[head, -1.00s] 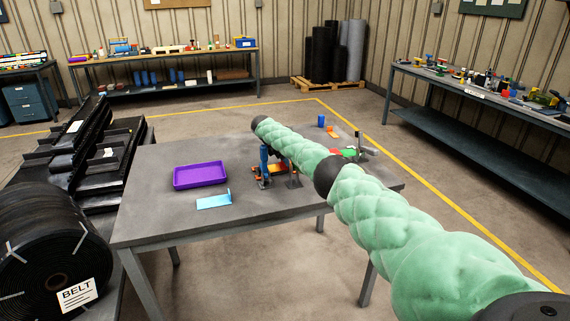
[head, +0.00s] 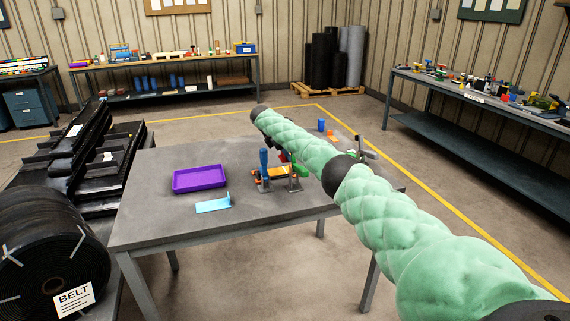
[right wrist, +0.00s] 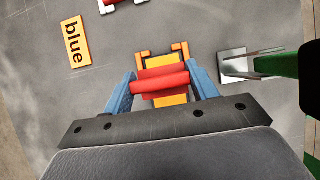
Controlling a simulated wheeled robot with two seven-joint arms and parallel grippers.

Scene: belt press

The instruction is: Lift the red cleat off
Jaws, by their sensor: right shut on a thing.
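The red cleat (right wrist: 160,82) is a red bar across the middle of the right wrist view. My right gripper (right wrist: 163,84) is shut on it, with a blue finger on each side. An orange fixture (right wrist: 167,99) shows behind and below the cleat; I cannot tell whether they touch. A small patch of red shows there under my right arm, which hides most of the gripper. My left gripper is out of view.
A purple tray (head: 200,179) and a light blue bracket plate (head: 213,205) lie on the grey table (head: 150,215), left of the fixture. A "blue" label (right wrist: 75,41) lies left of the gripper. A green part (right wrist: 285,66) stands close on the right. The table's front left is clear.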

